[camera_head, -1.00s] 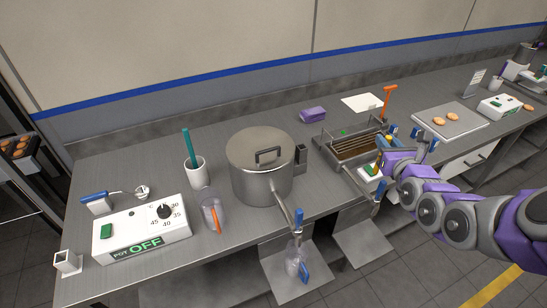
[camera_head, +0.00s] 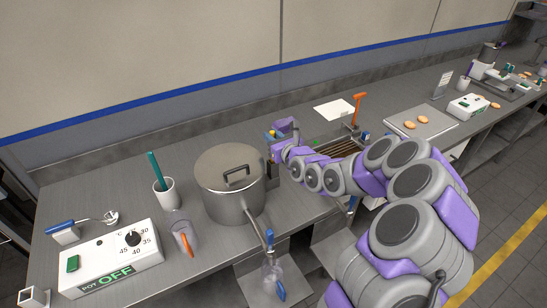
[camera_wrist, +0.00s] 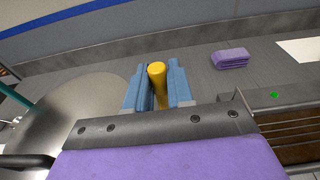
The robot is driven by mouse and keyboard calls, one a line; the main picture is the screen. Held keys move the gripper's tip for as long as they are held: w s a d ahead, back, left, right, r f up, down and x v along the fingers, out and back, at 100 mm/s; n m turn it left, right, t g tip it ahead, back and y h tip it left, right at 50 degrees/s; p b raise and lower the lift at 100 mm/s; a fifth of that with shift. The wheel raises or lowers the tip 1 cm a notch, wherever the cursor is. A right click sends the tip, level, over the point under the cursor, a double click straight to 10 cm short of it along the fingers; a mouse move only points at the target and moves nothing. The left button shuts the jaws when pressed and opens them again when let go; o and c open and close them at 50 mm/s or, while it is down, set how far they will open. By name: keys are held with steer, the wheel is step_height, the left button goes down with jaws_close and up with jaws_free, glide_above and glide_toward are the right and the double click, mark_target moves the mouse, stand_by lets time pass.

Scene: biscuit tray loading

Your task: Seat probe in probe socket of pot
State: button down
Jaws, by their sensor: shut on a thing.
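The pot (camera_head: 231,195) is a steel pot with a lid, standing on the counter in the head view. Its lid also fills the left of the wrist view (camera_wrist: 92,108). My gripper (camera_head: 273,134) is just right of the pot's upper rim. In the wrist view my gripper (camera_wrist: 158,88) has its blue fingers shut on a yellow upright rod, which I take as the probe (camera_wrist: 157,72). The probe's lower part is hidden. The socket at the pot's right side is mostly covered by my arm, so I cannot tell whether the probe touches it.
A purple block (camera_wrist: 231,58) lies behind my gripper. The metal tray rack (camera_wrist: 268,97) is right of it. A baking tray (camera_head: 420,122) lies further right.

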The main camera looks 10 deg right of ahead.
mark_target(273, 163)
steer(key=shift+a+f, duration=0.25)
steer(key=shift+f, duration=1)
steer(key=f, duration=0.2)
steer(key=f+b, duration=0.1)
steer(key=shift+d+f, duration=0.35)
steer(key=shift+d, duration=0.05)
steer(key=shift+a, duration=0.1)
steer(key=c, duration=1)
jaws_free()
